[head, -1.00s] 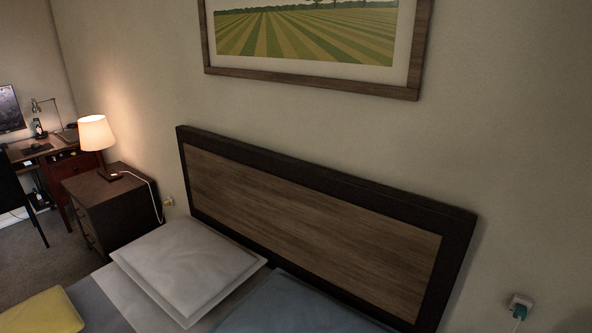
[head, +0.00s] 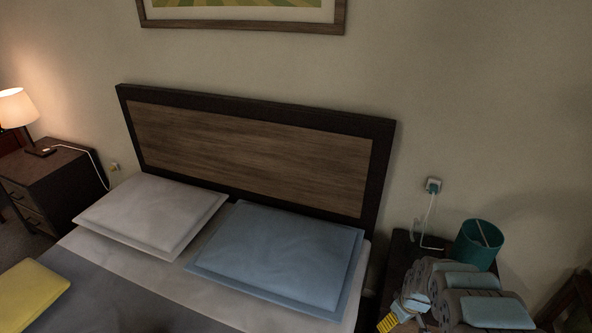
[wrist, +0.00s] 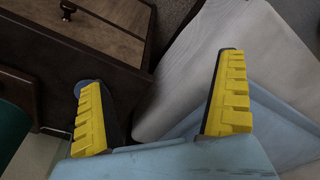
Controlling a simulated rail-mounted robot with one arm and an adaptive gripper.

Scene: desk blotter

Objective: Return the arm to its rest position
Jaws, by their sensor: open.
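My gripper (wrist: 160,80) is open in the wrist view, its two yellow ridged fingers wide apart with nothing held between them. Beyond the fingers are a dark nightstand (wrist: 95,45) with a drawer knob at left and pale bedding (wrist: 205,40) at right. In the head view my gripper (head: 397,314) is small at the bottom right, beside the bed, with a yellow finger showing. My folded grey and pale-blue arm lies right of it, in front of the teal lampshade. The gripper's exact distance from the nightstand and bed is hard to tell.
The bed has a white pillow (head: 150,216), a blue pillow (head: 280,255), a yellow cushion (head: 30,295) and a headboard (head: 250,145). A teal lampshade (head: 478,243) stands at right near a wall plug (head: 433,185). A lit lamp (head: 17,108) is on the left nightstand (head: 62,182).

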